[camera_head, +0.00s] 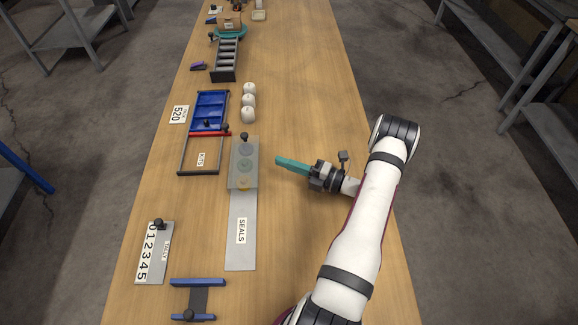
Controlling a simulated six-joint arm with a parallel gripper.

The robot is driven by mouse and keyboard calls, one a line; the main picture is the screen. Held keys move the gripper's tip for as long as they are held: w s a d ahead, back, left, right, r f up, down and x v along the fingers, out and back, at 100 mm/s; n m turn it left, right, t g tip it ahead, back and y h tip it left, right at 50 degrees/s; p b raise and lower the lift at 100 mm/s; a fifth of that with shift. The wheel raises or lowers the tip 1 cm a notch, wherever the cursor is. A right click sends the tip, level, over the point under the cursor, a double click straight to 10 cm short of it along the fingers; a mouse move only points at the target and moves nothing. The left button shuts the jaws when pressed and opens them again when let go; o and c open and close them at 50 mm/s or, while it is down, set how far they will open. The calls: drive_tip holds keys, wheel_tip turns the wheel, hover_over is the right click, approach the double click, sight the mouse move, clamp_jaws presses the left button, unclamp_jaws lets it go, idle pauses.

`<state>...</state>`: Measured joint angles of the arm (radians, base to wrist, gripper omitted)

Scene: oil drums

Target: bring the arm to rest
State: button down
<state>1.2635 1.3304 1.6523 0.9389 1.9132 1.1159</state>
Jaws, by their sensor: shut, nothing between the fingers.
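My white arm reaches in from the bottom right of the head view and bends at a dark elbow joint above the right edge of the table. My gripper (281,161), with teal fingers, points left over the wooden table (310,90). It is shut with nothing between the fingers. Its tip is a little to the right of a grey translucent block (236,178) and apart from it.
A plate marked SEALS (240,250) runs below the block. Several white drums (249,99) stand behind it. A blue tray (210,108), a numbered board (154,255) and a blue-ended stand (198,299) lie left. The table's right side beyond the arm is clear.

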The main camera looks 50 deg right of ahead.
drive_tip(key=shift+v, duration=0.9)
drive_tip(key=w+a+r+n+g+y, duration=0.4)
drive_tip(key=a+r+n+g+y, duration=0.25)
drive_tip(key=a+r+n, duration=0.5)
drive_tip(key=s+a+r+n+g, duration=0.3)
drive_tip(key=a+n+g, duration=0.1)
drive_tip(key=a+n, duration=0.35)
drive_tip(key=s+a+r+n+g, duration=0.2)
drive_tip(key=a+n+g, duration=0.35)
drive_tip(key=a, duration=0.25)
drive_tip(key=s+a+r+n+h, duration=0.1)
drive_tip(key=s+a+n+h, duration=0.1)
drive_tip(key=s+n+h, duration=0.3)
drive_tip(key=s+a+r+n+g+h, duration=0.1)
drive_tip(key=s+a+n+h, duration=0.2)
drive_tip(key=s+n, duration=0.9)
drive_tip(key=n+h, duration=0.2)
drive_tip(key=n, duration=0.1)
drive_tip(key=shift+a+r, duration=0.15)
drive_tip(key=shift+a, duration=0.05)
drive_tip(key=shift+n, duration=0.25)
